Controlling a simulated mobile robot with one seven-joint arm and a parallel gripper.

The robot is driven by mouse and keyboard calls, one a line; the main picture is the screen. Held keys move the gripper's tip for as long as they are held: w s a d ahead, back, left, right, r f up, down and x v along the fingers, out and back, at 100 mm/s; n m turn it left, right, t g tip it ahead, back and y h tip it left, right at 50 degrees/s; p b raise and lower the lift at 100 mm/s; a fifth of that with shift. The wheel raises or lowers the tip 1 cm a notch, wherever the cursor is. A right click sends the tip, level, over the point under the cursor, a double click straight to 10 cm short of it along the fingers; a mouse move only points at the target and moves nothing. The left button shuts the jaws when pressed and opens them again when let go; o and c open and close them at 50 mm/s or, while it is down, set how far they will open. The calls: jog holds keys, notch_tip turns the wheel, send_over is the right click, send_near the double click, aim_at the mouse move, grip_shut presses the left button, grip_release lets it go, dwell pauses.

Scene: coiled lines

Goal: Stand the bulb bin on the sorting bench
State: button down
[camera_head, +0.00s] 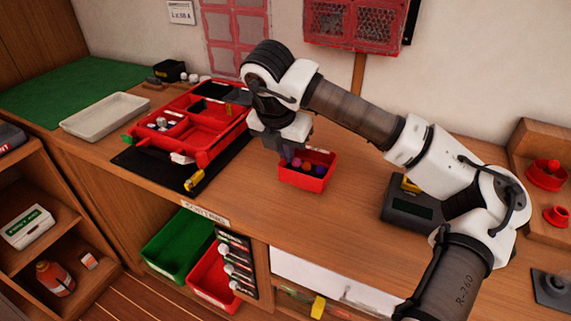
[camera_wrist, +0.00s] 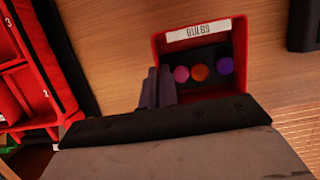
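The bulb bin is a small red open bin (camera_head: 304,184) on the wooden bench (camera_head: 340,215), right of the large red tray. It looks level, and I cannot tell whether its base touches the wood. In the wrist view the bin (camera_wrist: 196,24) carries a white "BULBS" label, with pink, orange and purple bulbs in its dark inside. My gripper (camera_head: 289,156) points down at the bin's left side. In the wrist view its two dark fingers (camera_wrist: 158,87) are close together over the left wall, seemingly pinching it. They hide the lower part of that wall.
A red compartment tray (camera_head: 212,147) sits on a black mat (camera_head: 150,176) to the left. A dark grey device (camera_head: 405,212) stands to the right. Further off are a pale tray (camera_head: 104,116) and a green mat (camera_head: 65,85). Bare wood lies in front of and right of the bin.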

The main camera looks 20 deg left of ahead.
aim_at(285, 166)
jog(key=shift+f, duration=2.2)
jog(key=shift+f, duration=0.2)
jog(key=c, duration=1.7)
grip_release()
jog(key=shift+r, duration=0.1)
jog(key=shift+r+p, duration=0.3)
jog(key=shift+p, duration=0.1)
jog(key=b+v, duration=0.2)
jog(key=v, duration=0.9)
jog(key=shift+s+r, duration=0.2)
jog(key=shift+r, duration=0.1)
